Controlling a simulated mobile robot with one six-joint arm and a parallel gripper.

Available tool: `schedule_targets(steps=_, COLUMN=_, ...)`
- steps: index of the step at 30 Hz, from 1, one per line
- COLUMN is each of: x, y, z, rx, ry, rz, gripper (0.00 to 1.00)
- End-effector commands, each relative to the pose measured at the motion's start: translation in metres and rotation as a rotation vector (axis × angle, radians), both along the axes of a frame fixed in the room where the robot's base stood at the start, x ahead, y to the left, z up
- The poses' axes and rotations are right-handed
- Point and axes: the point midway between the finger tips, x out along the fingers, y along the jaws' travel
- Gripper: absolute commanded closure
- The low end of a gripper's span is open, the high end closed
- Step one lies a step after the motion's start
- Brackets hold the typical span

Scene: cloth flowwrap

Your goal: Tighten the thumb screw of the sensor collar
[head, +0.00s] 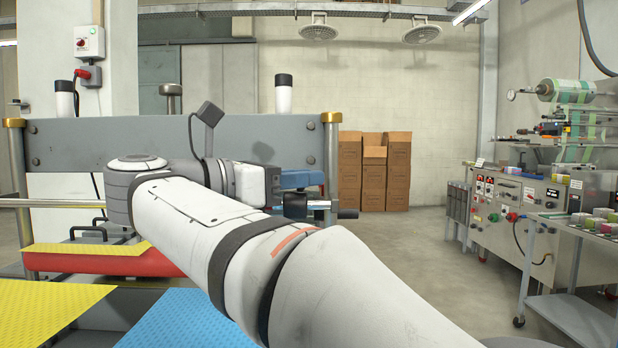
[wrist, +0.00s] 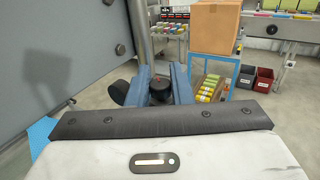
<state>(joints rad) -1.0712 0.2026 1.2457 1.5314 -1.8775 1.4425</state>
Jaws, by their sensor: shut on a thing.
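My gripper (wrist: 161,82) shows its two blue fingers in the wrist view, one on each side of a black round knob, which looks like the thumb screw (wrist: 161,92). The fingers are shut on it. In the head view, my gripper (head: 298,182) is at the right end of the grey panel, partly hidden by my own wrist. A dark knob (head: 295,205) shows just below the blue finger there. The sensor collar itself is not clearly visible behind the fingers and knob.
The grey panel (head: 80,145) stands close on the left. A short rod with a black end (head: 347,213) sticks out beside my gripper. A metal post (wrist: 144,40) rises behind the fingers. Cardboard boxes (head: 349,175) and a machine (head: 510,205) stand farther off, with open floor between.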

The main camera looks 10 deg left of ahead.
Motion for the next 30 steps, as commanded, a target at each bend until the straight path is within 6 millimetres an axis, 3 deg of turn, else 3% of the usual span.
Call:
schedule_targets(steps=6, x=0.001, y=-0.001, z=-0.001, rx=-0.001, ry=0.002, rz=-0.002, gripper=1.0)
schedule_targets(steps=7, x=0.001, y=-0.001, z=-0.001, rx=-0.001, ry=0.002, rz=-0.002, gripper=0.79)
schedule_targets(steps=13, x=0.001, y=0.0, z=-0.001, rx=0.0, ry=0.001, rz=-0.001, gripper=0.63)
schedule_targets(steps=23, x=-0.003, y=0.004, z=0.0, rx=-0.001, ry=0.001, rz=0.001, gripper=0.62)
schedule_targets(steps=30, x=-0.032, y=0.036, z=0.0, rx=-0.001, ry=0.001, rz=0.004, gripper=0.62)
